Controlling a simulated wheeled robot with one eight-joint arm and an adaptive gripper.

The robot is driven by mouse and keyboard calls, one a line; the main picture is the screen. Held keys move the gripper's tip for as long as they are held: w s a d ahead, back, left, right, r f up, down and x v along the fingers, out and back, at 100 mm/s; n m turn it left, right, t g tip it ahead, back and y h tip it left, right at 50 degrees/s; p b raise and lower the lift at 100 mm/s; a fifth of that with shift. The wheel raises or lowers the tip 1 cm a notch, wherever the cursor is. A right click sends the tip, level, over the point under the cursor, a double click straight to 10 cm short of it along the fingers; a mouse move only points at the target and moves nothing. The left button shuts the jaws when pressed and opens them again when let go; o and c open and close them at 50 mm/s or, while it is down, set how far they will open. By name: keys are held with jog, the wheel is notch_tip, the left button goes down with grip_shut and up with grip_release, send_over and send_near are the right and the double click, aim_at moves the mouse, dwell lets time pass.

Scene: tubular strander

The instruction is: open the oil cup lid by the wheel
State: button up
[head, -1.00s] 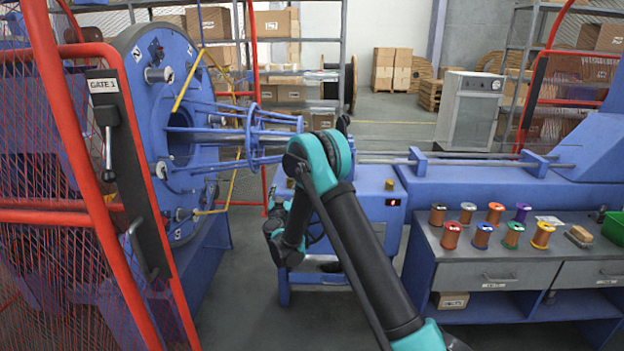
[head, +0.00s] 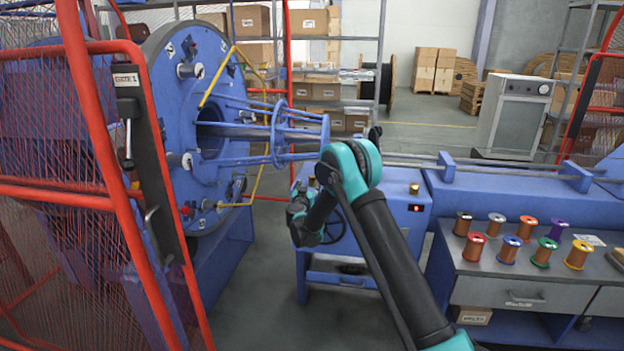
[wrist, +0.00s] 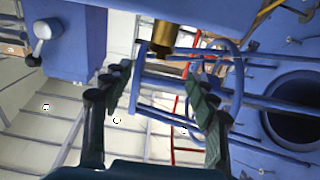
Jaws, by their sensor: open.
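A small brass oil cup (head: 312,181) stands on the left part of the blue machine cabinet (head: 375,225), above the dark handwheel (head: 334,226). In the head view, my wrist is beside the cabinet's left end; my fingertips are hard to make out.
A red mesh gate (head: 130,200) stands at front left. A bench (head: 500,290) with several wire spools is at right. Floor shows between gate and cabinet.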

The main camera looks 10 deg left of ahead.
aim_at(312, 177)
jog(key=w, duration=0.7)
jog(key=shift+w+d, duration=0.1)
jog(key=shift+w, duration=0.25)
jog(key=c, duration=1.2)
